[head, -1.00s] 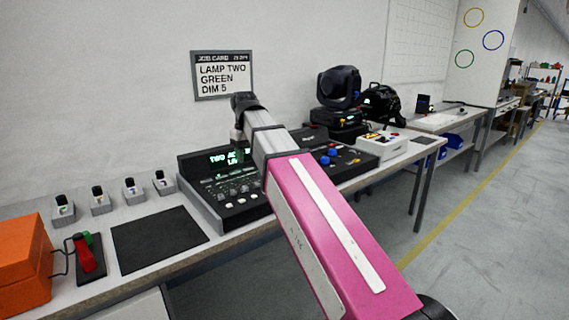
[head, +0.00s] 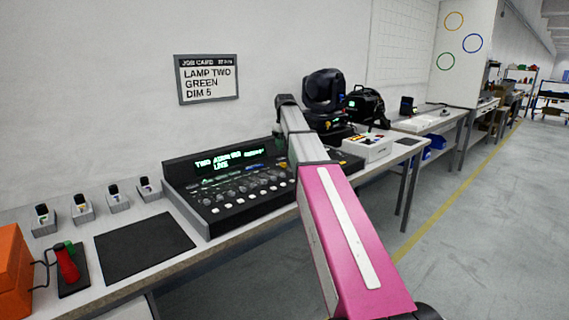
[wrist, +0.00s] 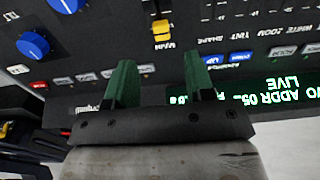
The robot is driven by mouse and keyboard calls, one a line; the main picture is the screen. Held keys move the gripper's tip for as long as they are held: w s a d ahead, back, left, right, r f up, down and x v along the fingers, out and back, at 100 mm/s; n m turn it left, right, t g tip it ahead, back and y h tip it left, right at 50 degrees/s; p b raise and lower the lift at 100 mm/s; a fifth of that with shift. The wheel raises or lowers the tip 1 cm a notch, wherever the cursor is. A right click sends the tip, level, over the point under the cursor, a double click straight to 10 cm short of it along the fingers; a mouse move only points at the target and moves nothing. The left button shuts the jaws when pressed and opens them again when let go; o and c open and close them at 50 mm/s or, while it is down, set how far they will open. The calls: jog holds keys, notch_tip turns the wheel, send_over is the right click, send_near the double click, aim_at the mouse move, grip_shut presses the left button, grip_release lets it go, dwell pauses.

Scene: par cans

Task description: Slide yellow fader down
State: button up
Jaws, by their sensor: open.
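The yellow fader (wrist: 162,31) is a small yellow cap on the dark face of the lighting console, at the top middle of the wrist view. My gripper (wrist: 160,58) is open and empty. Its two green fingers stand apart, one on each side of the fader's line, with the cap beyond their tips in the picture; I cannot tell the height gap. In the head view the console (head: 214,222) lies on the bench, its right part hidden by my arm. The fader cannot be made out there.
In the wrist view, blue knobs (wrist: 33,45) lie left of the fader and a lit green display (wrist: 285,95) lies to the right. A white box (head: 366,151) and a moving-head lamp (head: 325,90) stand right of the console. A black mat (head: 145,245) lies to its left.

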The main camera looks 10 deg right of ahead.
aim_at(285, 163)
notch_tip(285, 163, down, 8)
jog(key=shift+f, duration=0.15)
jog(key=shift+c, duration=0.3)
grip_shut()
